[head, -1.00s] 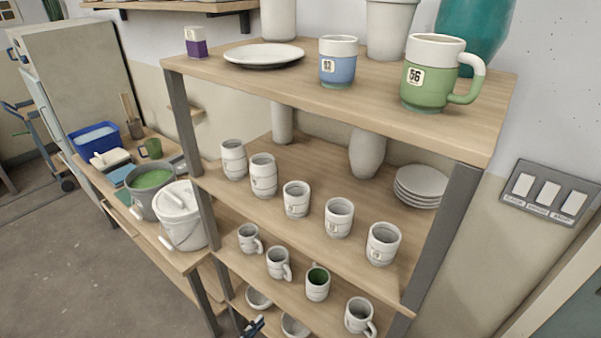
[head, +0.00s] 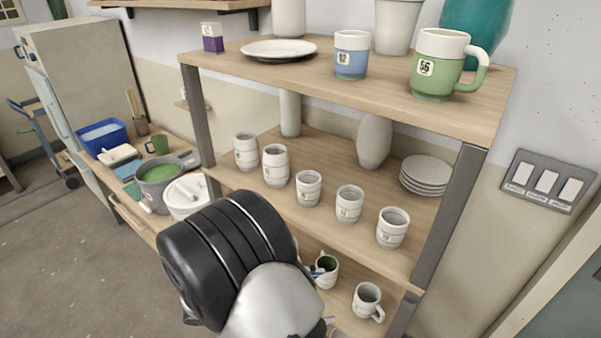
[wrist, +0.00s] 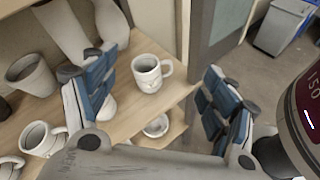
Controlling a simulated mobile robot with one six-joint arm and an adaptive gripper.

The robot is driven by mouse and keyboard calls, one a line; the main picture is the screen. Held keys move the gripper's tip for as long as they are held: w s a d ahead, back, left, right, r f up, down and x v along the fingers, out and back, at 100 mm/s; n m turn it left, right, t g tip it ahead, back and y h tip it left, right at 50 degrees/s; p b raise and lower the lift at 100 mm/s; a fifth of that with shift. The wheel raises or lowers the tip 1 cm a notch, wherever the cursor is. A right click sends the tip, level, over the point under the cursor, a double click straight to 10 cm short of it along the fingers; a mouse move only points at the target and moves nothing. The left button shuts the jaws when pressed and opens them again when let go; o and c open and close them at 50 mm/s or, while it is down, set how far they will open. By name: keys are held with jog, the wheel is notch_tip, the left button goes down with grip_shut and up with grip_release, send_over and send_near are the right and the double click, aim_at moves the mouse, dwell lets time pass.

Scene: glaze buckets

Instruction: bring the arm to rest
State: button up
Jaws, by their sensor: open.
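My gripper (wrist: 158,98) is open, with its two blue-padded fingers wide apart and nothing between the pads. In the wrist view a white mug (wrist: 147,73) stands upright on a wooden shelf beyond the gap between the fingers; I see no contact. In the head view my black and grey arm fills the lower middle and hides most of the gripper. A bit of a blue finger shows there beside the green-inside mug (head: 328,273) on the lower shelf. I cannot tell whether they touch.
The wooden rack (head: 475,118) holds a row of white cups, stacked plates (head: 426,173), a blue cup (head: 351,56) and a green mug (head: 438,67). A bucket of green glaze (head: 158,178) stands on the left bench. Open floor (head: 60,270) lies at left.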

jog(key=s+d+r+m+g+y, duration=0.5)
jog(key=s+d+r+m+y, duration=0.15)
jog(key=d+r+m, duration=0.35)
jog(key=s+r+m+t+y, duration=0.5)
jog(key=s+r, duration=0.4)
jog(key=s, duration=0.2)
jog(key=shift+d+r+m+t+y, duration=0.25)
jog(key=shift+m+y, duration=0.4)
jog(key=shift+m, duration=0.55)
